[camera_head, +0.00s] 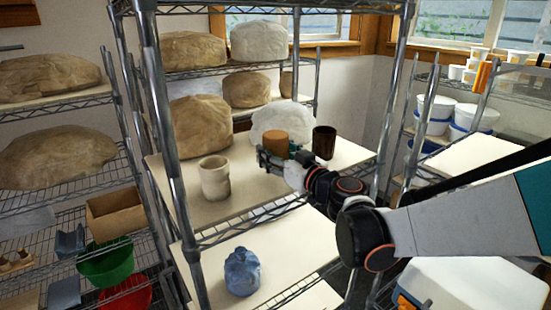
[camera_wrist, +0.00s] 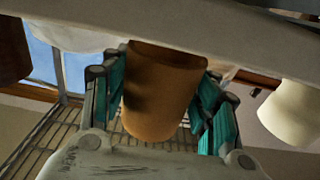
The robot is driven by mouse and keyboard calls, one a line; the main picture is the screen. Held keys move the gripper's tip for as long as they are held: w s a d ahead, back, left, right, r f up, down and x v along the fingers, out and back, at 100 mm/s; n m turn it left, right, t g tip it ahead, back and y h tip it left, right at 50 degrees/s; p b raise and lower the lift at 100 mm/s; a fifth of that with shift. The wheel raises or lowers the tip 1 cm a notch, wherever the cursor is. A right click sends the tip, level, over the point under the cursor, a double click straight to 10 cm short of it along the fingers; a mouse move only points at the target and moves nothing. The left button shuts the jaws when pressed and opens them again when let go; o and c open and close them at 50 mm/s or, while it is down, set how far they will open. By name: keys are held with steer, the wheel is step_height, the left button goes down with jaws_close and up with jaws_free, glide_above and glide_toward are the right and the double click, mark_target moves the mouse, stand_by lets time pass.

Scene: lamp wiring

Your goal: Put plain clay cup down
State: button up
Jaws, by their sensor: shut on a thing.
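In the wrist view, which is upside down, the cup (camera_wrist: 160,90) sits between the teal finger pads of my gripper (camera_wrist: 160,100). The fingers close on both its sides. Its base is near the board (camera_wrist: 210,32), but I cannot tell if it touches.
A cream cup (camera_head: 214,177) stands on the board to the left, and a dark brown cup (camera_head: 324,142) to the right. Wrapped clay lumps (camera_head: 200,128) and (camera_head: 281,121) sit behind. Metal shelf posts (camera_head: 166,130) stand close by. The board's front is clear.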

steer(key=shift+f, duration=1.2)
steer(key=shift+w+f, duration=0.1)
steer(key=shift+f, duration=0.1)
steer(key=o, duration=1.2)
steer(key=shift+o, duration=0.2)
steer(key=shift+r, duration=0.1)
steer(key=shift+r, duration=0.15)
steer(key=b+v, duration=0.1)
steer(key=v, duration=1.1)
